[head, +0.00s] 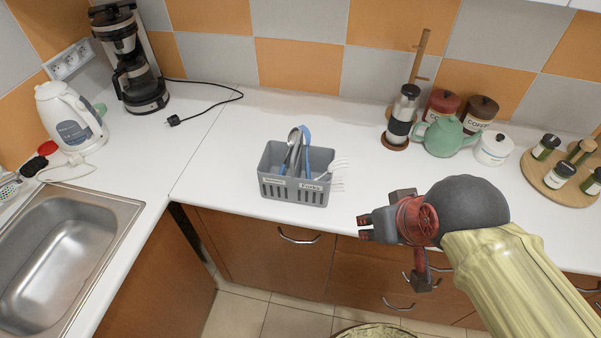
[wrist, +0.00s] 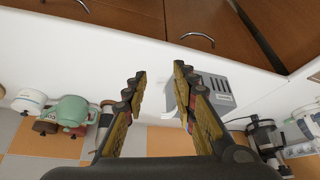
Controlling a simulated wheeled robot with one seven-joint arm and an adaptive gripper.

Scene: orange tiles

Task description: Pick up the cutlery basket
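The grey cutlery basket (head: 294,190) stands upright on the white counter near its front edge in the head view. It holds spoons, forks and a blue-handled piece, and has slots and labels on its front. My gripper (head: 366,227) is to the right of the basket, in front of the counter edge and apart from it. In the wrist view the basket (wrist: 217,92) shows upside down, partly hidden behind the right finger. My gripper (wrist: 158,78) is open there, with nothing between its fingers.
A sink (head: 68,250) lies at the left, with a kettle (head: 70,118) and coffee maker (head: 130,62) behind. A grinder (head: 401,115), green teapot (head: 447,137) and spice tray (head: 562,178) stand at the right. The counter around the basket is mostly clear.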

